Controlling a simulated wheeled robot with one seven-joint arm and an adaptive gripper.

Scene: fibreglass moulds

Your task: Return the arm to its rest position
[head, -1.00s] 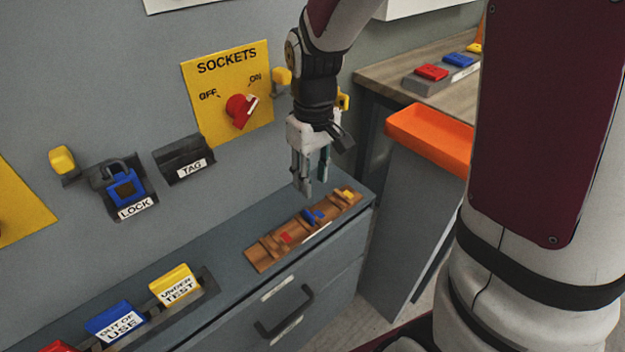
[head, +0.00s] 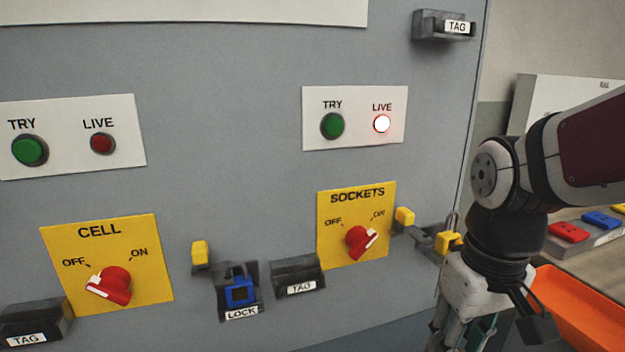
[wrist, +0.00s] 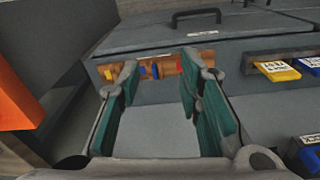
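My gripper (head: 455,338) is at the lower right of the head view, in front of the panel's right end and below a yellow-and-grey lock fitting (head: 447,240). In the wrist view my gripper (wrist: 160,68) has its two teal-padded fingers apart with nothing between them. Its fingertips are partly cut off in the head view. My forearm runs to the right edge of the head view.
An orange tray (head: 580,310) is close right of my gripper. The wall panel has a SOCKETS switch (head: 360,242) pointing towards ON, its LIVE lamp (head: 382,124) lit, a CELL switch (head: 110,285), and a blue padlock (head: 240,290) at the LOCK holder. A drawer handle (wrist: 196,17) shows in the wrist view.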

